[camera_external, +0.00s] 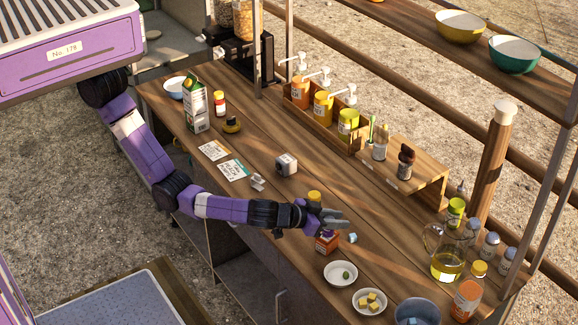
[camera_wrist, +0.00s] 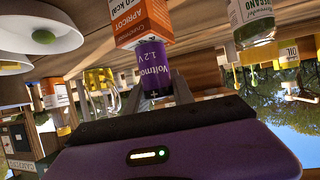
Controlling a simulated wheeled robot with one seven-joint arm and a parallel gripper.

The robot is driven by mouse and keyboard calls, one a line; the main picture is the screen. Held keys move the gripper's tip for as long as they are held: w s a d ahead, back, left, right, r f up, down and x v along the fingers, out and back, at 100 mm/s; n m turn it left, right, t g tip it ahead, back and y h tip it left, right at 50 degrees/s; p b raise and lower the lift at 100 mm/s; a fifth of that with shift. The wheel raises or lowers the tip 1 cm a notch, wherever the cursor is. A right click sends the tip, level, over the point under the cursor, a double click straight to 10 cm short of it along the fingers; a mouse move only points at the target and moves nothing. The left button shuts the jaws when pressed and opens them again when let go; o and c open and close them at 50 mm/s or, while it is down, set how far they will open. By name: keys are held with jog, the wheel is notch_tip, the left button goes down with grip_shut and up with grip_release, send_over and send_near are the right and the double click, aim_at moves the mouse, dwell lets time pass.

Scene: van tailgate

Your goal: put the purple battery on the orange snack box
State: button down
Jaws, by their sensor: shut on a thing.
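The purple battery (camera_wrist: 153,65), marked Voltmo 1.2 V, is between the fingers of my gripper (camera_wrist: 156,88) in the wrist view. The gripper is shut on it. The wrist view is upside down; the battery is upright, its far end at the top edge of the orange snack box (camera_wrist: 138,20). I cannot tell whether they touch. In the external view the orange snack box (camera_external: 327,243) stands near the table's front edge, directly under my gripper (camera_external: 336,218). The battery is hidden or too small to make out there.
A white plate with an olive (camera_external: 340,274) and a bowl of yellow cubes (camera_external: 369,301) are in front. An oil jug (camera_external: 447,262) and several jars stand to the right. The table's middle is mostly clear.

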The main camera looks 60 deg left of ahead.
jog(key=c, duration=1.1)
grip_release()
jog(key=shift+r+p, duration=0.15)
jog(key=shift+p, duration=0.15)
jog(key=v, duration=1.2)
jog(key=shift+b, duration=0.4)
